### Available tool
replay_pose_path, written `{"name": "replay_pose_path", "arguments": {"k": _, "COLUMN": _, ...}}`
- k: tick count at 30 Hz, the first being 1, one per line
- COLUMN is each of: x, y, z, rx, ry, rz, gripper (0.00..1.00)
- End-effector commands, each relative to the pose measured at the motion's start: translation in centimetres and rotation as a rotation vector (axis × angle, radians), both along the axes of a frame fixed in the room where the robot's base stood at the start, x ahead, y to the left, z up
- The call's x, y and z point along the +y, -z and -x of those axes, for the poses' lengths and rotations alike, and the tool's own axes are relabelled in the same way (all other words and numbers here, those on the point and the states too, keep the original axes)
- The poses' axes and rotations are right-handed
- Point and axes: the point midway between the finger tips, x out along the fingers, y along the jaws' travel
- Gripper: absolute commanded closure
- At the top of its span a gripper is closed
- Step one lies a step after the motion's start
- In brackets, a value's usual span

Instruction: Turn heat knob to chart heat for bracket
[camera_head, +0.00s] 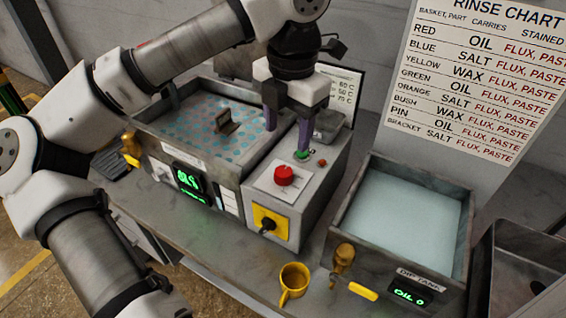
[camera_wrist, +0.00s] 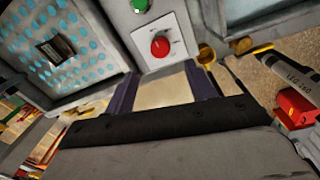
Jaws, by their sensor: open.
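A red knob (camera_head: 284,175) sits on a white plate on top of a grey control box (camera_head: 314,190). In the wrist view the red knob (camera_wrist: 160,46) is just beyond the fingertips, with a pale pointer mark. My gripper (camera_head: 288,138) is open and empty, above the back of the box and behind the knob. In the wrist view its two dark fingers (camera_wrist: 160,80) are apart with nothing between them. A chart (camera_head: 346,85) with temperatures in C is mostly hidden behind my gripper. The rinse chart (camera_head: 478,80) lists bracket at the bottom, with salt.
A green button (camera_head: 302,155) and small red light are behind the knob; a yellow-plated switch (camera_head: 268,222) is on the front. A blue-dotted tank (camera_head: 160,128) holding a brown piece (camera_head: 227,121) is left. The dip tank (camera_head: 350,215), reading OIL 0, is right. A yellow mug (camera_head: 294,281) stands in front.

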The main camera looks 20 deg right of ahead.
Motion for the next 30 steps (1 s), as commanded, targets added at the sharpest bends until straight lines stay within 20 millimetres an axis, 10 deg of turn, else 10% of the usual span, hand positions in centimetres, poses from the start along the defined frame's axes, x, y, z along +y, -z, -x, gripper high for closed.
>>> {"name": "replay_pose_path", "arguments": {"k": 15, "x": 0.2, "y": 9.0, "z": -0.4, "rx": 0.002, "ry": 0.0, "rz": 0.0, "gripper": 0.45}}
{"name": "replay_pose_path", "arguments": {"k": 27, "x": 0.3, "y": 9.8, "z": -0.5, "rx": 0.0, "ry": 0.0, "rz": 0.0, "gripper": 0.45}}
{"name": "replay_pose_path", "arguments": {"k": 30, "x": 0.3, "y": 9.8, "z": -0.5, "rx": 0.0, "ry": 0.0, "rz": 0.0, "gripper": 0.58}}
